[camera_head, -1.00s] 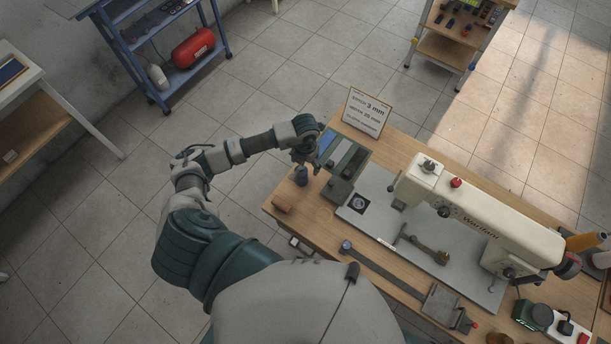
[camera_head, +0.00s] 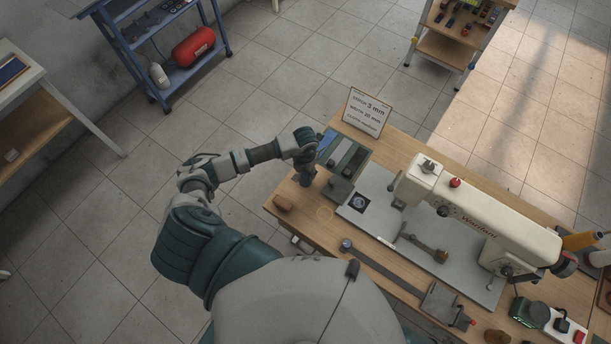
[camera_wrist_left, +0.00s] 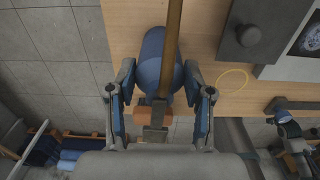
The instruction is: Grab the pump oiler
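The pump oiler, a blue rounded body (camera_wrist_left: 152,60) with a long brass-coloured spout (camera_wrist_left: 173,45), stands at the left end of the wooden table in the left wrist view. My left gripper (camera_wrist_left: 160,78) is open, with one finger on either side of the oiler's body. The spout rises between the fingers towards the camera. I cannot tell whether a finger touches the body. In the head view my left gripper (camera_head: 307,174) points down at the table's left edge and hides most of the oiler.
A dark block (camera_head: 338,188), a yellowish ring (camera_wrist_left: 233,79) and a sign (camera_head: 367,112) are nearby. A cream sewing machine (camera_head: 480,222) fills the table's right part. Open floor lies left.

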